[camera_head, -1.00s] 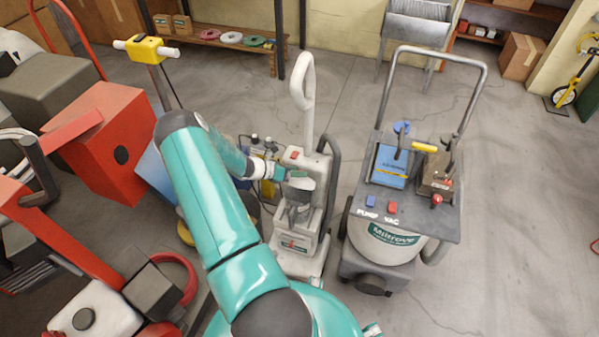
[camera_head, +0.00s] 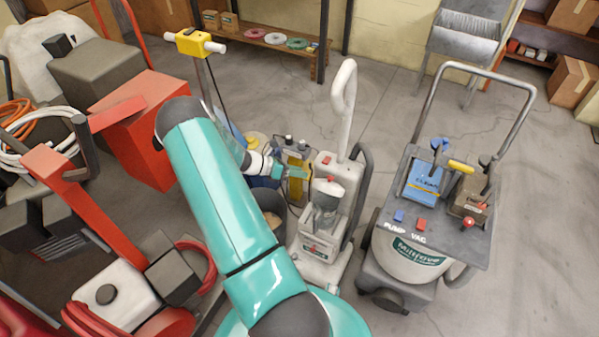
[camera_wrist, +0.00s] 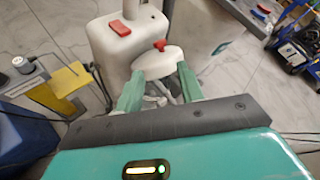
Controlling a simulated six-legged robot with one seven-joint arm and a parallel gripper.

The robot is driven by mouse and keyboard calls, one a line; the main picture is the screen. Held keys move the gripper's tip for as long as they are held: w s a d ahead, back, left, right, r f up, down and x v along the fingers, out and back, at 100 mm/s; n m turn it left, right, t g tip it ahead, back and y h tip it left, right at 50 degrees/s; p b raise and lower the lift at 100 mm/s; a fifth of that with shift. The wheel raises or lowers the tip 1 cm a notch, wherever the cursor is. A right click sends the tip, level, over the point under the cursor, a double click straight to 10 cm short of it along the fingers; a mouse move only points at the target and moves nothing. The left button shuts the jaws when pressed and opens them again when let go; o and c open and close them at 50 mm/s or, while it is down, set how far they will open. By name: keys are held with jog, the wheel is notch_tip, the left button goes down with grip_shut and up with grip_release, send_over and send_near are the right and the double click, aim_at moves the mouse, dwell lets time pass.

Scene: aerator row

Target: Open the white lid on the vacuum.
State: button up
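The white upright vacuum (camera_head: 318,247) stands in the middle of the head view, with a tall looped handle and a red button on its upper body. Its white lid (camera_head: 327,187) sits below that button, over a clear tank; it also shows in the wrist view (camera_wrist: 158,64) with a small red knob on top. My gripper (camera_head: 303,173) is at the vacuum's left side, close to the lid. In the wrist view my gripper (camera_wrist: 159,86) has its two green fingers apart, with the lid just beyond and between them. I cannot tell whether they touch it.
A grey cart with a Miltrove drum (camera_head: 415,256) stands close to the vacuum's right. A yellow-and-grey unit (camera_head: 296,178) and a dark bucket (camera_head: 272,207) are on the left, near my arm. Red machines (camera_head: 135,140) crowd the left. The floor beyond the vacuum is open.

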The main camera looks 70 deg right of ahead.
aim_at(322, 185)
jog(key=shift+s+a+n, duration=0.1)
jog(key=shift+s+n, duration=0.1)
jog(key=shift+n, duration=0.1)
jog(key=c, duration=0.3)
jog(key=s+n+h, duration=0.1)
jog(key=n, duration=0.1)
jog(key=s+a+n+h, duration=0.1)
jog(key=n, duration=0.2)
jog(key=s+a+n+h, duration=0.1)
jog(key=n+h, duration=0.1)
jog(key=shift+a+f+n, duration=0.25)
jog(key=shift+f+n, duration=0.05)
jog(key=shift+f, duration=0.05)
grip_shut()
jog(key=s+a+f+n+t+h, duration=0.2)
jog(key=a+n+t+h, duration=0.25)
jog(key=n, duration=0.65)
jog(key=shift+y, duration=0.45)
jog(key=x, duration=1)
jog(key=shift+w+d+r, duration=0.15)
jog(key=shift+w+d, duration=0.15)
jog(key=shift+d, duration=0.05)
